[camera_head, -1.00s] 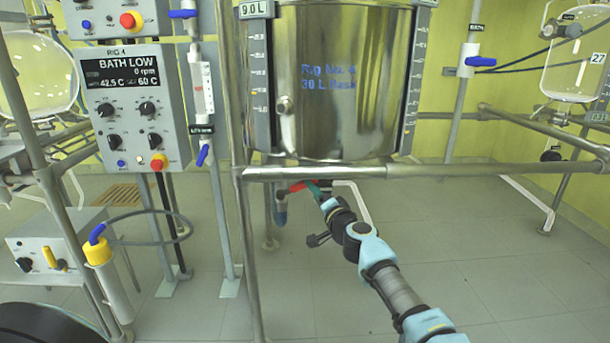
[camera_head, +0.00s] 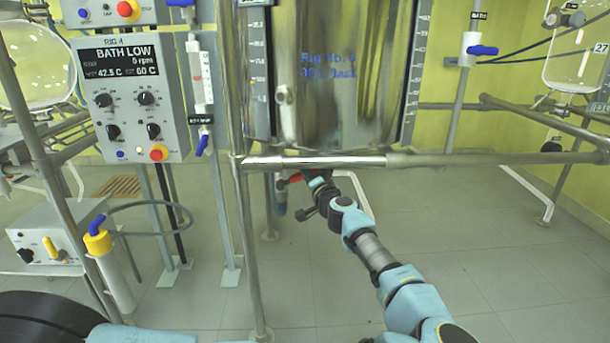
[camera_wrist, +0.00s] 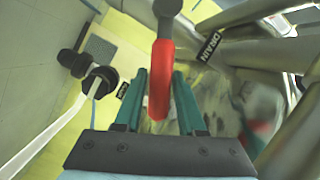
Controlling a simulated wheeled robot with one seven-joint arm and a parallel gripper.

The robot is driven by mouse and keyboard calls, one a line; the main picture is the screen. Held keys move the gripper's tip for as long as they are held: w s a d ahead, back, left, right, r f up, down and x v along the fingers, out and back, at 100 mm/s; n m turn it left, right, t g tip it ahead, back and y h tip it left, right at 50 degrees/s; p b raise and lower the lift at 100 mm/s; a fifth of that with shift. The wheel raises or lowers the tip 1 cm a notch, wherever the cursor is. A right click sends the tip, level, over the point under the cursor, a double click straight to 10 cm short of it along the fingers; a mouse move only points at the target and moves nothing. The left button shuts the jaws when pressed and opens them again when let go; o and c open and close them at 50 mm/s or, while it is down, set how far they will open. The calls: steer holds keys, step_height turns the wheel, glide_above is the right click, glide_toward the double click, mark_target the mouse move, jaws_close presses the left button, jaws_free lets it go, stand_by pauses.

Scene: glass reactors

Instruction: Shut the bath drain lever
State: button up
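The red drain lever (camera_head: 291,180) shows under the steel bath (camera_head: 345,80) in the head view, just left of my gripper. In the wrist view the red lever (camera_wrist: 160,85) hangs from a grey stem and lies between the two teal fingers of my gripper (camera_wrist: 159,92). The fingers stand apart, with a small gap seeming to show on each side of the lever. Whether either finger touches it I cannot tell. In the head view the fingertips are largely hidden. A "DRAIN" label (camera_wrist: 210,45) is on a grey pipe right of the lever.
A steel frame rail (camera_head: 440,160) crosses just above my wrist, with an upright post (camera_head: 247,230) to its left. A white hose (camera_wrist: 55,130) and black fitting (camera_wrist: 100,80) lie left of the gripper. The floor (camera_head: 480,240) at right is clear.

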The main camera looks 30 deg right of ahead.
jaws_close()
stand_by(1.0)
